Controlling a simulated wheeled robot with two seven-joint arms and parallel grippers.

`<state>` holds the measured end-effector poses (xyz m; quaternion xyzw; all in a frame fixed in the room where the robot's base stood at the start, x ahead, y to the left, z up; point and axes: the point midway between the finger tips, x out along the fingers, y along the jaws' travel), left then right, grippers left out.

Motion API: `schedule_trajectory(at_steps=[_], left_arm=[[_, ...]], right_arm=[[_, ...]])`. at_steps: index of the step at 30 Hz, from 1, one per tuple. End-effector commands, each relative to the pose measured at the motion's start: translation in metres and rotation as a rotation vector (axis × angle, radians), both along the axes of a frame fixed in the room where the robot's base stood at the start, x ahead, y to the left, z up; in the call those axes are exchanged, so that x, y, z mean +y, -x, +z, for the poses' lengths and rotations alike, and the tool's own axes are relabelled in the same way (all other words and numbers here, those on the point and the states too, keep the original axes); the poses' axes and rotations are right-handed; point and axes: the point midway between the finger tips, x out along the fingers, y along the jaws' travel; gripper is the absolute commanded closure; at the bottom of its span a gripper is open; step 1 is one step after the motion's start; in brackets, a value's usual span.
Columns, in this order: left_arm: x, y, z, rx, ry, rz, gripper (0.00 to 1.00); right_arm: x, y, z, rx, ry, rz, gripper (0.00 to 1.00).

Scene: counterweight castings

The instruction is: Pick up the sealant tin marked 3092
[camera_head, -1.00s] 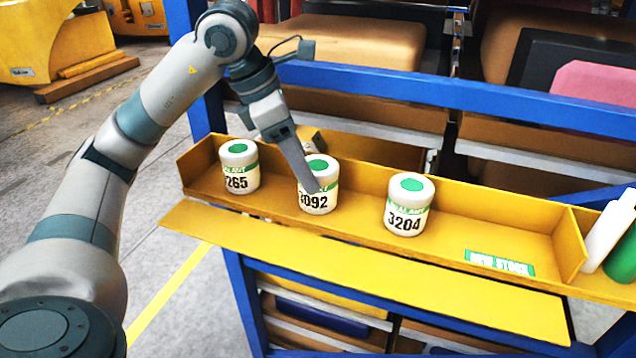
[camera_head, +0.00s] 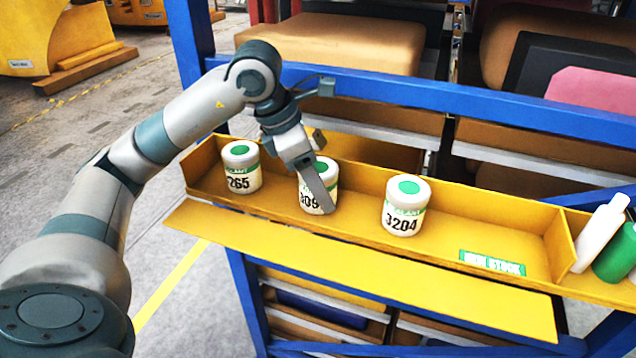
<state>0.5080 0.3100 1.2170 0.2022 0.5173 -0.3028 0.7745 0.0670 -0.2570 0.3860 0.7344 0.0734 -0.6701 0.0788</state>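The sealant tin marked 3092 (camera_head: 308,195) is white with a green lid spot and stands upright on the yellow shelf tray (camera_head: 470,215), between two similar tins. My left gripper (camera_head: 322,185) points down at it. One grey finger crosses the front of the tin and hides its last digit and part of its lid. The other finger is mostly hidden behind, so whether the fingers press on the tin does not show. The tin still rests on the tray. My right gripper is out of view.
A tin ending in 265 (camera_head: 241,178) stands just left, and tin 3204 (camera_head: 403,215) stands to the right with a gap. A blue rail (camera_head: 440,98) runs behind.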

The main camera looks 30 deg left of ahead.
Motion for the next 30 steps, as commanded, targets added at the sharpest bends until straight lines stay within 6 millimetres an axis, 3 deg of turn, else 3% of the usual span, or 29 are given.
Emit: schedule_trajectory(at_steps=[8, 12, 13, 23, 30], left_arm=[[0.000, 0.000, 0.000, 0.000, 0.000, 0.000, 0.41], [0.000, 0.000, 0.000, 0.000, 0.000, 0.000, 0.74], [0.000, 0.000, 0.000, 0.000, 0.000, 0.000, 0.76], [0.000, 0.000, 0.004, -0.001, 0.000, 0.000, 0.76], [0.000, -0.001, 0.030, -0.004, 0.001, 0.001, 0.76]], right_arm=[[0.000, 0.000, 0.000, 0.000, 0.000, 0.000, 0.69], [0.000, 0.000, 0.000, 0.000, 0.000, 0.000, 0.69], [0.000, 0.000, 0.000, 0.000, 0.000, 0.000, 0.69], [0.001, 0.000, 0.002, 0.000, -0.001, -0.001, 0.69], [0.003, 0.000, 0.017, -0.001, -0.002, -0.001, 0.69]])
